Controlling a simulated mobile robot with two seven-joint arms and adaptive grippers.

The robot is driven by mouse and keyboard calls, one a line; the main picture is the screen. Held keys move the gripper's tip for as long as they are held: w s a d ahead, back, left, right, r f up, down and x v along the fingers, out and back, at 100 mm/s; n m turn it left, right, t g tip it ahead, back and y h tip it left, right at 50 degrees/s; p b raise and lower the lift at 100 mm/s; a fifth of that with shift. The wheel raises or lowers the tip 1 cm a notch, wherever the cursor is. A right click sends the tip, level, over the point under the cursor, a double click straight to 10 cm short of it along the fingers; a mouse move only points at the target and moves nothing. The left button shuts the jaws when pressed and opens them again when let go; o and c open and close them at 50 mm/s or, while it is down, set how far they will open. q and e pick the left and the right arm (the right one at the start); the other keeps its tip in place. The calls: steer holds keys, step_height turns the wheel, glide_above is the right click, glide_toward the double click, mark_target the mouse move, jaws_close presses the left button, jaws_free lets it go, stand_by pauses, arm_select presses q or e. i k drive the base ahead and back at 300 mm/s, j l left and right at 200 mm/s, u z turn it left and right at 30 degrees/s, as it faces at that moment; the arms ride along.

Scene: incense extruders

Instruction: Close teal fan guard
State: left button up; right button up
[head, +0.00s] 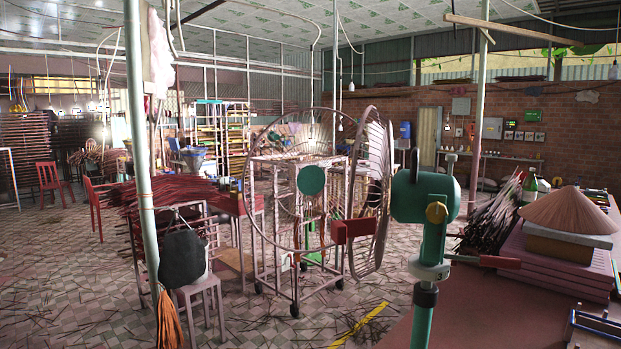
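The teal fan (407,197) stands upright at the right of centre in the head view, with a teal motor housing and a teal post. Its rear wire guard (375,190) is seen nearly edge-on beside the housing. The front guard (251,185) is a large wire ring with a teal centre disc (311,180). It stands swung out to the left, at a wide angle to the rear guard. A red block (353,230) shows low between the two guards. Neither of my grippers is in view.
A reddish table (480,310) at the right bears a conical hat (570,211) and stacked pink blocks. A pale pole (140,150) and a stool (201,291) stand at the left. A wheeled metal rack stands behind the guard. Sticks litter the tiled floor.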

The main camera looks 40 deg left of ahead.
mark_target(312, 180)
steer(key=j+z, duration=0.2)
steer(key=j, duration=0.65)
steer(key=j+z, duration=0.25)
steer(key=j, duration=0.6)
steer(key=k+j+z, duration=0.2)
steer(key=j, duration=0.6)
steer(key=i+j+z, duration=0.1)
steer(key=j, duration=0.3)
steer(key=i+j, duration=0.2)
steer(key=j, duration=0.2)
steer(key=i+j+z, duration=0.15)
steer(key=j, duration=0.25)
steer(key=j+z, duration=0.1)
steer(key=j, duration=0.35)
steer(key=i+j+z, duration=0.1)
steer(key=j, duration=0.35)
steer(key=k+l+u, duration=0.15)
steer(key=u, duration=0.25)
